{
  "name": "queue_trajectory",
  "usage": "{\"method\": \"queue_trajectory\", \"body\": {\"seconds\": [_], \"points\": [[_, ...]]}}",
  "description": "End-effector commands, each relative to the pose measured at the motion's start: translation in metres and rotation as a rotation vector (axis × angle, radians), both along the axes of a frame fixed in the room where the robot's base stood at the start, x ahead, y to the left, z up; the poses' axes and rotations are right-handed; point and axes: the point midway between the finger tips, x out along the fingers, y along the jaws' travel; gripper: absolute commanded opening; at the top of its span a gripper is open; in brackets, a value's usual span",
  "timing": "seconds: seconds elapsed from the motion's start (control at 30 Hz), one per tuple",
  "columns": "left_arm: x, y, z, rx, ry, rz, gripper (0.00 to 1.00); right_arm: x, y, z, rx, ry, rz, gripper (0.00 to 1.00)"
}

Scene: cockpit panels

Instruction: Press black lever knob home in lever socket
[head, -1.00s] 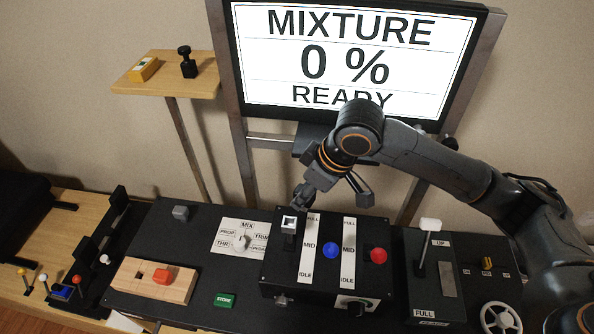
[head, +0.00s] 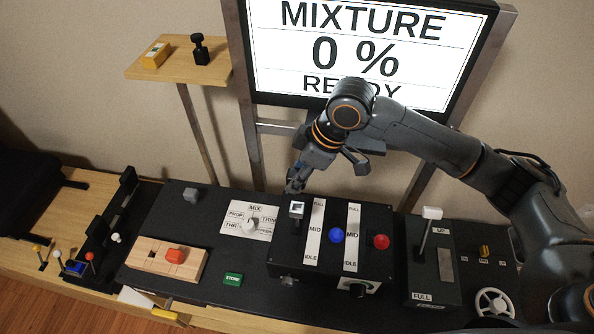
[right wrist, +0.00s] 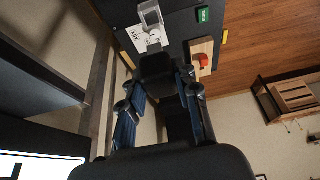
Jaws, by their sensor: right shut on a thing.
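My right gripper (head: 293,184) comes down from the right arm, just behind the lever socket. In the right wrist view its fingers (right wrist: 158,82) are shut on a dark block, which looks like the black lever knob (right wrist: 156,64). The head view does not show the knob clearly against the dark gripper. The lever socket (head: 297,209), a square with a pale rim, tops a lever at the left of the black lever box. The knob appears apart from the socket. My left gripper is not in view.
Blue (head: 336,236) and red (head: 381,241) knobs stand right of the socket on the lever box (head: 325,268). A wooden block with a red piece (head: 175,256) lies left. A shelf (head: 178,72) holds yellow and black items. The monitor (head: 365,50) stands behind.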

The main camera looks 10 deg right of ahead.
Motion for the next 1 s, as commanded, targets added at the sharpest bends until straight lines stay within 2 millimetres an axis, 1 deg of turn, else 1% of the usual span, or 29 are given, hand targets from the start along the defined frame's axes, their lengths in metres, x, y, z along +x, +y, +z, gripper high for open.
{"method": "queue_trajectory", "body": {"seconds": [0.03,0.17,0.5,0.7,1.0], "points": [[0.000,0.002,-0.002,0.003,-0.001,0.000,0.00,-0.001,0.000,-0.006,-0.001,0.003,-0.001,0.07],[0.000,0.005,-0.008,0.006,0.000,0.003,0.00,0.000,0.000,-0.018,0.000,0.003,-0.001,0.07],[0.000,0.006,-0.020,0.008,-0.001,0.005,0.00,0.000,0.000,-0.050,0.001,0.002,0.000,0.07],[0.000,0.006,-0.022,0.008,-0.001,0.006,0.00,0.000,0.000,-0.058,0.000,0.002,-0.001,0.07],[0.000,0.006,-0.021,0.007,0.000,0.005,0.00,0.000,0.000,-0.058,0.000,0.001,0.000,0.07]]}}
